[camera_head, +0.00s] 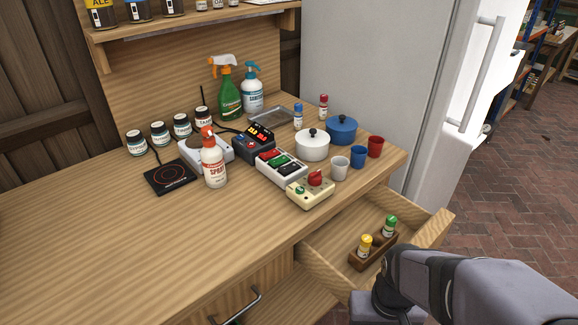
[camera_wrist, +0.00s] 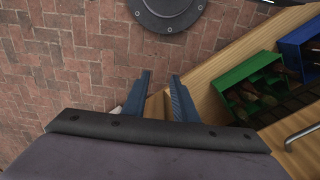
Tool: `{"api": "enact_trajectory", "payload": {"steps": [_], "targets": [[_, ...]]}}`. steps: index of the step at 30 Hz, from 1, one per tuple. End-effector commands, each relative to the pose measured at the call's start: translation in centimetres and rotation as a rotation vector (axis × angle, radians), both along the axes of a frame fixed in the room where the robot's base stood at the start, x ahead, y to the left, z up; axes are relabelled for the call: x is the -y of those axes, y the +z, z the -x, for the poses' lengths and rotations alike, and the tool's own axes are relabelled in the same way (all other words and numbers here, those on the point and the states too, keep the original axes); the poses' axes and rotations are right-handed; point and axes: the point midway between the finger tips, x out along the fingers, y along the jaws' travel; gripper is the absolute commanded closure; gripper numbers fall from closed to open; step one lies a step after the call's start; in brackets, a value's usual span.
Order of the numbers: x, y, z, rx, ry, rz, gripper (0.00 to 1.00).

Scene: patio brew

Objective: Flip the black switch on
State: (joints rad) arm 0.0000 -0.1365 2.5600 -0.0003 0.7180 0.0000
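A white switch box (camera_head: 281,176) stands on the wooden bench in the head view, with red, green and black switches in a row. The black switch (camera_head: 291,169) is at the right end of the row, nearest the cream box with the red knob. Its on or off position is too small to tell. My gripper (camera_wrist: 160,75) shows in the wrist view with its two blue-grey fingers apart and nothing between them. It is over the brick floor beside the bench, well away from the switch box. The head view shows my arm at the lower right; my fingertips are not visible there.
An open drawer (camera_head: 335,262) juts out near my arm. The bench's front left is clear. Green (camera_wrist: 247,85) and blue bins appear in the wrist view.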

Motion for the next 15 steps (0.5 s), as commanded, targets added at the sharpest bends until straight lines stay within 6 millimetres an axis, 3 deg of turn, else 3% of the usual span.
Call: {"api": "enact_trajectory", "payload": {"steps": [1, 3, 8, 15], "targets": [[0.0, 0.0, 0.0, -0.001, 0.001, 0.000, 0.88], [0.0, 0.2, 0.0, -0.003, 0.009, 0.002, 1.00], [0.2, 1.5, -0.1, -0.022, 0.063, 0.012, 1.00], [0.9, 5.5, -0.4, -0.092, 0.263, 0.051, 1.00]]}}
